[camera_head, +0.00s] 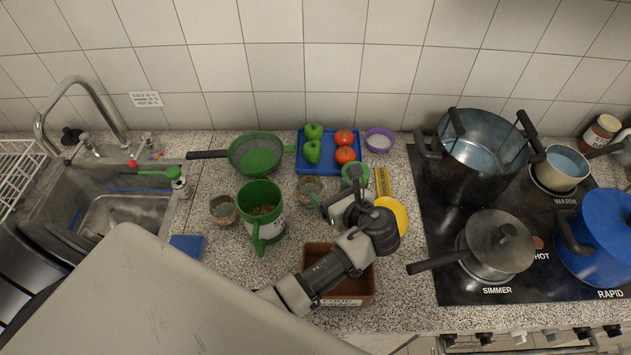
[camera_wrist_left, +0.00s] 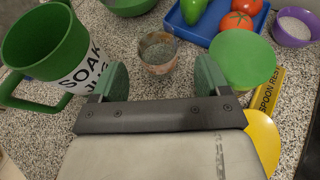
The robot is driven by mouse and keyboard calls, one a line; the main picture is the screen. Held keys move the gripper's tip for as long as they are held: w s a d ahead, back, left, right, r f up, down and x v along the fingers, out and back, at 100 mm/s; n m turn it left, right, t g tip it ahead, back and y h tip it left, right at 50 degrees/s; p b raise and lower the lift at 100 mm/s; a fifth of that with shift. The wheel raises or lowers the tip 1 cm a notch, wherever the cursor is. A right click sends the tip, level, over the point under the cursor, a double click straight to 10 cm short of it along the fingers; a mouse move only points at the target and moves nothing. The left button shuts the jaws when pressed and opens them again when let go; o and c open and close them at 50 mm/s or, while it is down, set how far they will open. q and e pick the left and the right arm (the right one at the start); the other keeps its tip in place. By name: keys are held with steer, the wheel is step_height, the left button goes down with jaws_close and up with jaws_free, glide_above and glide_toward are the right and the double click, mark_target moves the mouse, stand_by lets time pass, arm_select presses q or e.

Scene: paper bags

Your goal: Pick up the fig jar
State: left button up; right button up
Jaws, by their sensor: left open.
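No label reading fig shows, so I cannot tell for sure which container is the fig jar. A small brownish round jar with an open top (camera_head: 310,187) stands on the counter in front of the blue tray; it also shows in the left wrist view (camera_wrist_left: 158,54). A similar small jar (camera_head: 223,209) stands left of the green jug. My left gripper (camera_head: 334,200) is open and empty. In the left wrist view its green-padded fingers (camera_wrist_left: 161,80) are apart, with the first jar beyond them and between their lines. My right gripper is not in view.
The green soak jug (camera_head: 262,198) is close on the left. A green disc-topped item (camera_wrist_left: 242,57), yellow spoon rest (camera_wrist_left: 264,145) and purple bowl (camera_head: 379,141) are on the right. Behind is the blue tray (camera_head: 306,165) with peppers and tomatoes. A brown box (camera_head: 350,299) is under my arm.

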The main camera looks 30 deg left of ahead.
mark_target(305, 176)
arm_select(q)
steer(key=a, duration=0.2)
steer(key=w+a+f, duration=0.1)
steer(key=shift+a+p, duration=0.1)
steer(key=shift+p, duration=0.2)
steer(key=shift+w+a, duration=0.1)
steer(key=shift+a, duration=0.1)
steer(key=p+x, duration=0.2)
steer(key=x, duration=0.2)
steer(key=shift+w+a+f, duration=0.3)
steer(key=shift+a+f, duration=0.1)
steer(key=shift+a, duration=0.1)
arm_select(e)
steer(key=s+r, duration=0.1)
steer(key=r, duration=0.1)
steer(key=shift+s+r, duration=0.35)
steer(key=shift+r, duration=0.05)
arm_select(q)
steer(key=shift+d, duration=0.1)
steer(key=shift+c, duration=0.2)
steer(key=shift+c, duration=1.3)
steer(key=c, duration=0.7)
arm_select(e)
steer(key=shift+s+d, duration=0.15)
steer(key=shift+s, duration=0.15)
